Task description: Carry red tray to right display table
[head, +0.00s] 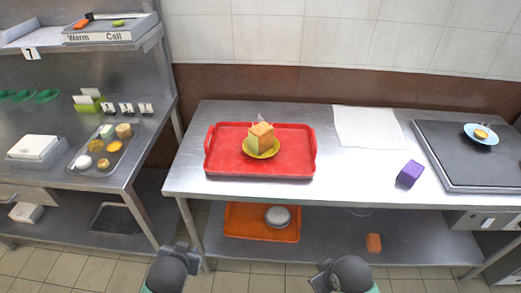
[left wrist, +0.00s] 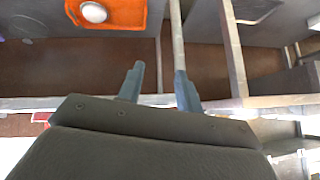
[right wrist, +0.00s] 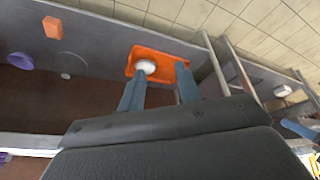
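The red tray (head: 220,161) lies flat on the left part of the steel table (head: 340,165), with a raised handle at each short end. My left gripper (head: 181,252) is low in front of the table's left end, apart from the tray. Its fingers are spread and empty in the left wrist view (left wrist: 159,88). My right gripper (head: 332,268) is low in front of the table, right of the tray. Its fingers are also spread and empty in the right wrist view (right wrist: 158,84).
A purple block (head: 410,173), a white sheet (head: 368,127) and a dark slab (head: 465,165) with a blue plate (head: 481,140) occupy the table's right side. An orange tray (head: 240,225) lies on the lower shelf. A steel counter (head: 130,160) with food stands left, across a gap.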

